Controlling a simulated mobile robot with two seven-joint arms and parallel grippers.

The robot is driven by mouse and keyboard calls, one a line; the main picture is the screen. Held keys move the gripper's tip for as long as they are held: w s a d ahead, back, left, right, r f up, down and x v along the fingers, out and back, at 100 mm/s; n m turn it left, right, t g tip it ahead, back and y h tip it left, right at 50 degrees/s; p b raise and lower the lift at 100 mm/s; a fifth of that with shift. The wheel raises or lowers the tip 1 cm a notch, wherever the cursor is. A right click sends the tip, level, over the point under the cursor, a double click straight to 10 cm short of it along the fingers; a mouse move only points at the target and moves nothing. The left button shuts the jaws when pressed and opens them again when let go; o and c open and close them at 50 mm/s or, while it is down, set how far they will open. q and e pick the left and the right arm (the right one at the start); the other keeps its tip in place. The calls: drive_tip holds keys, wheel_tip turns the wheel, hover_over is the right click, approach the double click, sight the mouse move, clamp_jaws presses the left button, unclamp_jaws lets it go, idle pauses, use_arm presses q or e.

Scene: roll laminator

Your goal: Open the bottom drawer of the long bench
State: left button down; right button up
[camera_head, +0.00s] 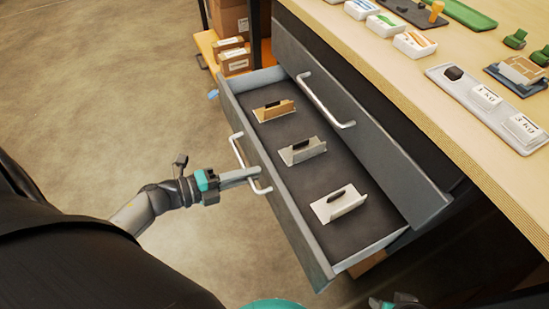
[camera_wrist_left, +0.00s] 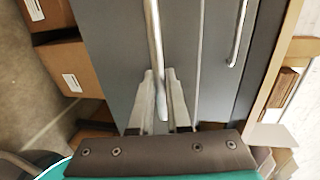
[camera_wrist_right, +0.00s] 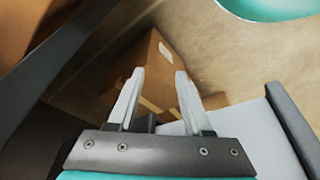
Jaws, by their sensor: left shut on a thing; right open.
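The bottom drawer (camera_head: 283,206) of the long bench (camera_head: 386,72) stands pulled out, showing its dark lined inside. Its silver bar handle (camera_head: 236,150) is on the drawer front. My left gripper (camera_head: 254,176) is shut on this handle near its lower end; in the left wrist view the handle (camera_wrist_left: 154,35) runs between the two fingers. The drawer above (camera_head: 350,125) is shut, with its own bar handle (camera_head: 322,104). My right gripper (camera_wrist_right: 160,75) is open and empty, low beside a cardboard box (camera_wrist_right: 152,65); only a bit of it shows at the bottom of the head view.
Three small angled holders, one brown (camera_head: 273,110), one grey (camera_head: 302,150) and one white (camera_head: 338,203), lie in the drawer. Cardboard boxes (camera_head: 234,60) stand on a shelf beyond it. Trays and small parts cover the bench top. The floor at left is clear.

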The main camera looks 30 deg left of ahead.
use_arm(q)
drive_tip(key=shift+f+v, duration=0.2)
drive_tip(key=shift+v, duration=0.65)
drive_tip(key=shift+f+v, duration=0.15)
drive_tip(key=shift+v, duration=0.65)
drive_tip(key=shift+f+v, duration=0.2)
drive_tip(key=shift+v, duration=0.65)
use_arm(e)
drive_tip(key=shift+f, duration=0.3)
use_arm(q)
drive_tip(key=shift+s+a, duration=0.1)
use_arm(e)
drive_tip(key=shift+s, duration=0.1)
use_arm(q)
drive_tip(key=c, duration=1.2)
unclamp_jaws()
drive_tip(key=shift+o, duration=0.2)
drive_tip(key=shift+s, duration=0.1)
drive_tip(key=p+v, duration=0.3)
drive_tip(key=v, duration=1.2)
use_arm(e)
drive_tip(key=s+f+g, duration=0.1)
drive_tip(key=s+f, duration=0.2)
drive_tip(key=f, duration=0.2)
drive_tip(key=shift+d+f, duration=0.25)
drive_tip(key=shift+f, duration=0.05)
use_arm(q)
drive_tip(key=shift+f, duration=0.1)
